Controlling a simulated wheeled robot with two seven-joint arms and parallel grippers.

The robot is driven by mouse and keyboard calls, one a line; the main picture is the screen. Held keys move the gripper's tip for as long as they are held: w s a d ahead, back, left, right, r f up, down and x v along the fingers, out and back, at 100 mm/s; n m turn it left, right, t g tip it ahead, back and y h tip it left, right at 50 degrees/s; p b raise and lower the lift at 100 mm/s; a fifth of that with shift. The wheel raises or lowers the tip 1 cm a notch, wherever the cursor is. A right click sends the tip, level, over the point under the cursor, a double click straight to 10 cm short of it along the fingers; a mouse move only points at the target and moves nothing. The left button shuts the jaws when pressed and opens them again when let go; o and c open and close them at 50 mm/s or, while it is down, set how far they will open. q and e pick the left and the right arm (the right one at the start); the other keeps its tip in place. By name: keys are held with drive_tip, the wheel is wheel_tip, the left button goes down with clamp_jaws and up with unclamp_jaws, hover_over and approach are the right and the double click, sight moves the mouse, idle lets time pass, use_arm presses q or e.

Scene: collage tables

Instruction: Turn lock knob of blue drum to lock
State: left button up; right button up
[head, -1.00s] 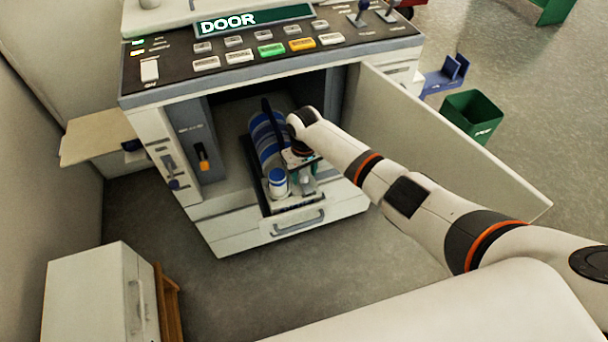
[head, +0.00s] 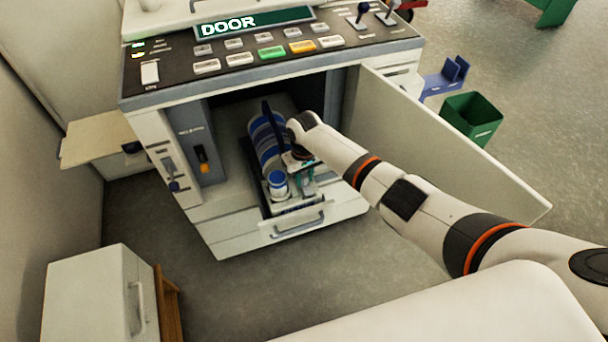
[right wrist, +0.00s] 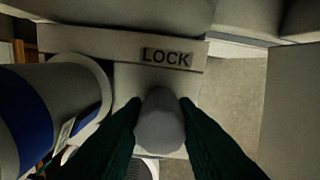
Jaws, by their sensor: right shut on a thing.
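The blue drum (head: 266,145) lies in the pulled-out tray of the machine, with blue and pale bands; its end also shows at the left of the right wrist view (right wrist: 35,115). The grey lock knob (right wrist: 160,122) stands in front of a plate marked LOCK (right wrist: 166,57). My right gripper (right wrist: 160,130) is shut on the knob, one dark green finger on each side. In the head view my right gripper (head: 303,165) is beside the drum's near end, partly hidden by its arm. My left gripper is not in view.
The machine's door (head: 450,150) stands open to the right of my arm. The control panel (head: 270,50) with a DOOR display is above the opening. A green bin (head: 473,117) stands on the floor at right.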

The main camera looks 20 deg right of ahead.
drive_tip(key=m+p, duration=0.3)
drive_tip(key=shift+a+r, duration=0.1)
drive_tip(key=shift+r, duration=0.05)
drive_tip(key=m+p, duration=0.1)
drive_tip(key=m, duration=0.3)
drive_tip(key=shift+p, duration=0.35)
drive_tip(key=m+p, duration=0.1)
drive_tip(key=m, duration=0.4)
drive_tip(key=shift+m+p, duration=0.4)
drive_tip(key=shift+m, duration=2.4)
drive_tip(key=o, duration=1)
